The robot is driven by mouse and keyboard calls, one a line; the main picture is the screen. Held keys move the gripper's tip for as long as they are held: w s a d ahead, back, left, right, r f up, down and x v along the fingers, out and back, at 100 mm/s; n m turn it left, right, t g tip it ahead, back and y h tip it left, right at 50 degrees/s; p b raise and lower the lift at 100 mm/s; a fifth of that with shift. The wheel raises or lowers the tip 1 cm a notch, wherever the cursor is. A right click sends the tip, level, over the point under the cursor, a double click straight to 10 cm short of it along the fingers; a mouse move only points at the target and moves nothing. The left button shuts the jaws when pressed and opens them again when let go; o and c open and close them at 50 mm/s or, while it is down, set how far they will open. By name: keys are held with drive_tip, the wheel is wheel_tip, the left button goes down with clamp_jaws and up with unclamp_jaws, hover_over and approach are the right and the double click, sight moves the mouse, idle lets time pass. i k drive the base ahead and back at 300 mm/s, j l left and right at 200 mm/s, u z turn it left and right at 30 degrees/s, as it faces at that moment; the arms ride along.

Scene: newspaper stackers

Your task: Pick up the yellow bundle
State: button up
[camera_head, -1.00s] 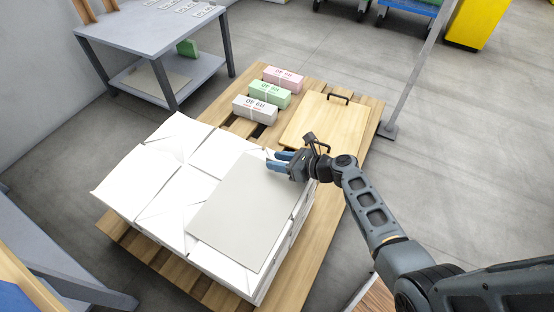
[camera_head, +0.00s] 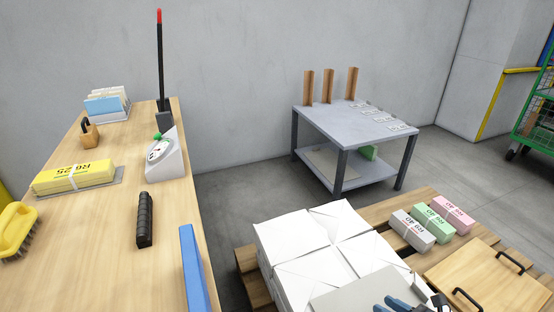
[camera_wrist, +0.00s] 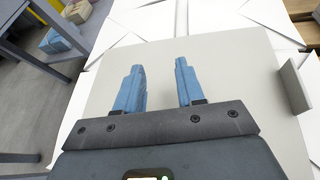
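The yellow bundle (camera_head: 75,177) lies on the wooden table at the left in the head view. My gripper (camera_head: 402,305) is at the bottom right of the head view, far from the bundle, over the white stacks on the pallet. In the wrist view my gripper (camera_wrist: 160,85) shows two blue fingers, spread apart with nothing between them. A grey board (camera_wrist: 230,60) lies below them.
The wooden table (camera_head: 170,220) also holds a yellow brush (camera_head: 15,230), a black ridged bar (camera_head: 144,220), a dial scale (camera_head: 163,158), a padlock-shaped block (camera_head: 90,134) and a blue bar (camera_head: 194,270). A grey table (camera_head: 350,127) stands behind the pallet. Grey, green and pink bundles lie on the pallet.

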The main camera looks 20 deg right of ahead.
sight(50, 182)
drive_tip(key=u, duration=0.9)
